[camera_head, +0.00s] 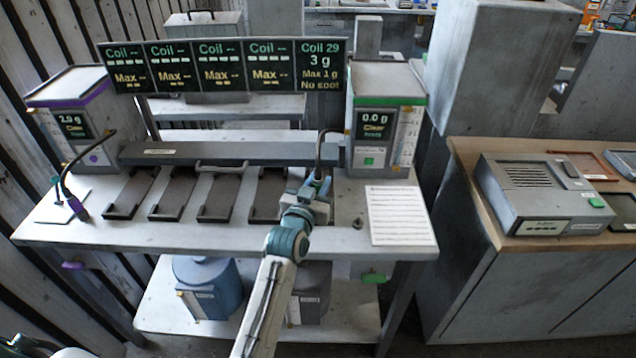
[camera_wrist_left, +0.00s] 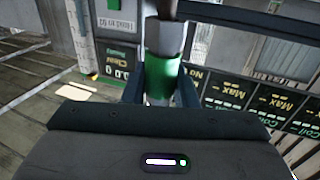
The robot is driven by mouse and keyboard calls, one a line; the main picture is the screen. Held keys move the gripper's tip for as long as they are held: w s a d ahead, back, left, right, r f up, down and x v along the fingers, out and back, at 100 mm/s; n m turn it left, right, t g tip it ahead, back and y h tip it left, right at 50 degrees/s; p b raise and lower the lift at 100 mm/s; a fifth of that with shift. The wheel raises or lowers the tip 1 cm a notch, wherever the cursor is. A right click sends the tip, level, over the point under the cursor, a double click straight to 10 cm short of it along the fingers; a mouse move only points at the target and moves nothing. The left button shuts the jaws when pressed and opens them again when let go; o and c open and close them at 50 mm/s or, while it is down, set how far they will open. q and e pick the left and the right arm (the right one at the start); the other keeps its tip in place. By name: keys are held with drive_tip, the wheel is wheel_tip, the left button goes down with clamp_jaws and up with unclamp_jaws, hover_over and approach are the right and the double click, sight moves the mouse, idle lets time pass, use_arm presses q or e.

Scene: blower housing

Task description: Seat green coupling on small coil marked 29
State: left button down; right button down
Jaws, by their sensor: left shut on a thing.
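The board's last panel (camera_head: 319,65) reads Coil 29, 3 g, Max 1 g, No soot. I cannot make out coil 29 itself; my arm hides that part of the bench.
Several dark holders (camera_head: 178,196) line the bench left of my gripper. A white sheet (camera_head: 400,215) lies at right. A grey shelf (camera_head: 215,153) runs behind the holders.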

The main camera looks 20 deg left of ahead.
use_arm(q)
drive_tip(key=shift+f+b, duration=0.35)
drive_tip(key=shift+f, duration=0.2)
drive_tip(key=c, duration=1.1)
unclamp_jaws()
drive_tip(key=shift+f, duration=0.1)
drive_tip(key=shift+s+f, duration=0.1)
drive_tip(key=shift+s, duration=0.25)
drive_tip(key=shift+s+a+r+b, duration=0.1)
drive_tip(key=shift+s+b, duration=0.65)
drive_tip(key=shift+s, duration=1.8)
drive_tip(key=shift+s+a+r+b, duration=0.1)
drive_tip(key=shift+s+b, duration=0.65)
drive_tip(key=shift+s, duration=1.8)
